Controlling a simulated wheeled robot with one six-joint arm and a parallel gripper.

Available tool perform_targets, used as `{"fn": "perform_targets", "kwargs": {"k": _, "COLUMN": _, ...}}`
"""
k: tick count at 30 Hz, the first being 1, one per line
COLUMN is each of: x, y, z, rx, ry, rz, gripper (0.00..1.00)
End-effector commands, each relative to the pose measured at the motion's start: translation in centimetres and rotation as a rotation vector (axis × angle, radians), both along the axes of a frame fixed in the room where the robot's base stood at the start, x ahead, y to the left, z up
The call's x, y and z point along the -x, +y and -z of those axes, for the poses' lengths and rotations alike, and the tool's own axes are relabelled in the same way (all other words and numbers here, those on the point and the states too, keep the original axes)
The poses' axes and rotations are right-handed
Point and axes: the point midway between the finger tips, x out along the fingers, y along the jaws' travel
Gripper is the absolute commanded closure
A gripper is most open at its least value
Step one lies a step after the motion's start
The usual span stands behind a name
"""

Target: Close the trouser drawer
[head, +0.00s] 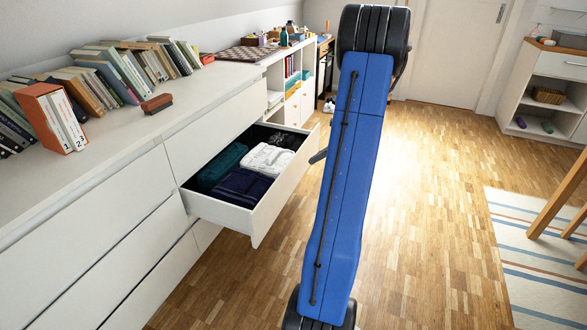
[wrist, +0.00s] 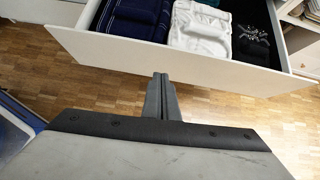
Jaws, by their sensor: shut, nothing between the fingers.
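The trouser drawer (head: 253,213) is pulled out of the white dresser in the head view, with folded dark green, navy, white and black clothes inside. In the wrist view its front panel (wrist: 170,64) runs across the top, with clothes showing behind it. My gripper (wrist: 161,80) is shut and empty, its fingertips pointing at the outer face of the drawer front. I cannot tell whether they touch it. In the head view my blue arm hides most of the gripper; only a small dark part shows beside the drawer front.
The white dresser (head: 85,197) carries rows of books (head: 140,65), an orange-sided book box (head: 55,118) and a reddish-brown block (head: 156,103). Wooden floor (head: 430,200) lies open to the right. A striped rug (head: 530,255) and wooden legs (head: 557,196) stand at the far right.

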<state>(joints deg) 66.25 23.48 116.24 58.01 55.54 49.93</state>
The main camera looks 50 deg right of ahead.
Motion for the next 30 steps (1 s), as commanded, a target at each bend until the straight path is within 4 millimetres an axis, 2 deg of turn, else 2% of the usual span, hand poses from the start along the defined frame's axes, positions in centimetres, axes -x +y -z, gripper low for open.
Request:
{"fn": "perform_targets", "kwargs": {"k": 3, "x": 0.4, "y": -1.1, "z": 0.6, "rx": -0.021, "ry": -0.002, "rz": 0.037, "gripper": 1.0}}
{"fn": "perform_targets", "kwargs": {"k": 8, "x": -0.2, "y": -1.0, "z": 1.5, "rx": -0.026, "ry": -0.002, "rz": 0.042, "gripper": 1.0}}
{"fn": "perform_targets", "kwargs": {"k": 24, "x": -6.2, "y": 1.3, "z": 7.8, "rx": -0.025, "ry": -0.001, "rz": 0.039, "gripper": 1.0}}
{"fn": "perform_targets", "kwargs": {"k": 30, "x": -8.7, "y": 2.2, "z": 7.8, "rx": -0.021, "ry": -0.002, "rz": 0.037, "gripper": 1.0}}
